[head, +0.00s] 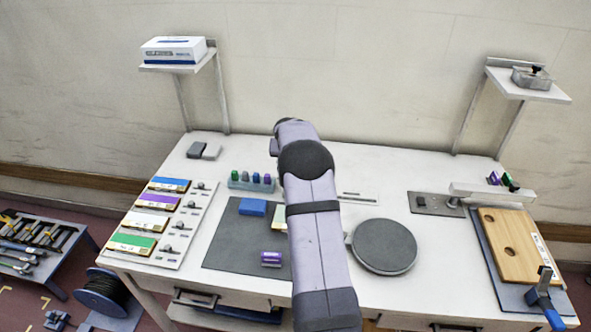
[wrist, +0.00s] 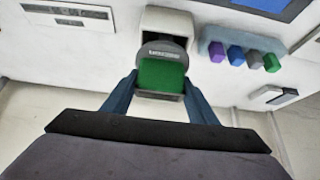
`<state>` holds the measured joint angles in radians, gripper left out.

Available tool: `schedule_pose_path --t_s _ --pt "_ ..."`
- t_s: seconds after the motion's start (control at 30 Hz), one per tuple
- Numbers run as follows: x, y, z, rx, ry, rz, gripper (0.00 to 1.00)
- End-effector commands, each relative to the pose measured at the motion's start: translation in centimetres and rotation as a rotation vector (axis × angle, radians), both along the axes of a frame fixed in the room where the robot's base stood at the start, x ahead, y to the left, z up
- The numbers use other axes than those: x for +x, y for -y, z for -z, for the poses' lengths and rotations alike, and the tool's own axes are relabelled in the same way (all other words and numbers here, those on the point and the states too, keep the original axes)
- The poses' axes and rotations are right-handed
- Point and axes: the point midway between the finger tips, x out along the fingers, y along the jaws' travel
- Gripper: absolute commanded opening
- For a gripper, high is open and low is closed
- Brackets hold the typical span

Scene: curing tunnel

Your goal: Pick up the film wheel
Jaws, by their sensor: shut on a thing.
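In the wrist view, the thing I take for the film wheel (wrist: 162,74) has a green face and a dark grey rounded top with a small pale label. My gripper (wrist: 160,82) has a blue finger on each side of it and is shut on it. A white block-like holder (wrist: 167,22) stands right behind it; I cannot tell whether the two touch. In the head view, my own arm hides the gripper, the wheel and the holder.
A rack with coloured pieces (head: 251,182) stands close beside the gripper. A dark mat (head: 225,240) with a blue block (head: 252,207) and a purple item (head: 271,258) lies left of my arm. A round dark plate (head: 384,247) is right of it. A wooden board (head: 512,245) lies farther right.

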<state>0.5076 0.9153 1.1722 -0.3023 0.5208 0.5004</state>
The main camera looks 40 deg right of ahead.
Motion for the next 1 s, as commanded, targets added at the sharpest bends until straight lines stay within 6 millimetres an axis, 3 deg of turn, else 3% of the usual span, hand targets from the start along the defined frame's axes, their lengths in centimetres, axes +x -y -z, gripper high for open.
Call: schedule_pose_path --t_s 0.4,1.0 --pt "0.1 0.1 -6.4 -0.003 0.005 0.0 0.24" --pt "0.1 0.0 -9.1 -0.002 0.003 -0.001 0.24"
